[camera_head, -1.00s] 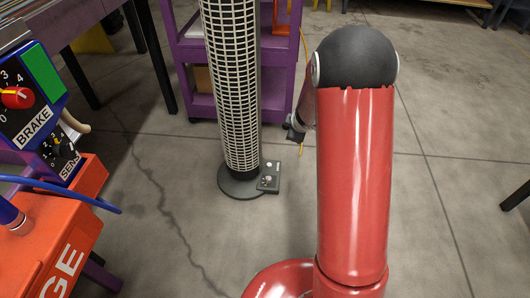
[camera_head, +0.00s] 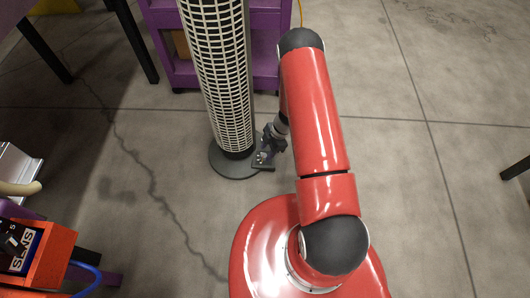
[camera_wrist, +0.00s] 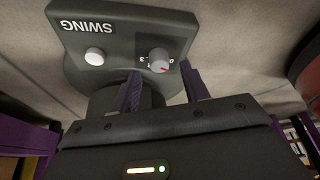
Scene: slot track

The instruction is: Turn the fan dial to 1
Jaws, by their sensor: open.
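The tower fan (camera_head: 220,80) stands on a round dark base, with a small dark control box (camera_head: 263,163) at its right side. In the wrist view the control panel (camera_wrist: 120,30) shows upside down, with the word SWING and a white button (camera_wrist: 94,56). The round grey fan dial (camera_wrist: 159,58) has a red mark and small numbers around it; I cannot read its setting surely. My gripper (camera_wrist: 162,72) is open, its two purple fingers spread with the dial ahead between their tips. Contact is not clear. In the head view my gripper (camera_head: 272,140) is right over the control box.
A purple shelf cart (camera_head: 180,50) stands behind the fan. At the left are an orange unit (camera_head: 50,258) with a dial box and a blue cable (camera_head: 88,284). The concrete floor to the right is clear, apart from a dark leg at the far right edge.

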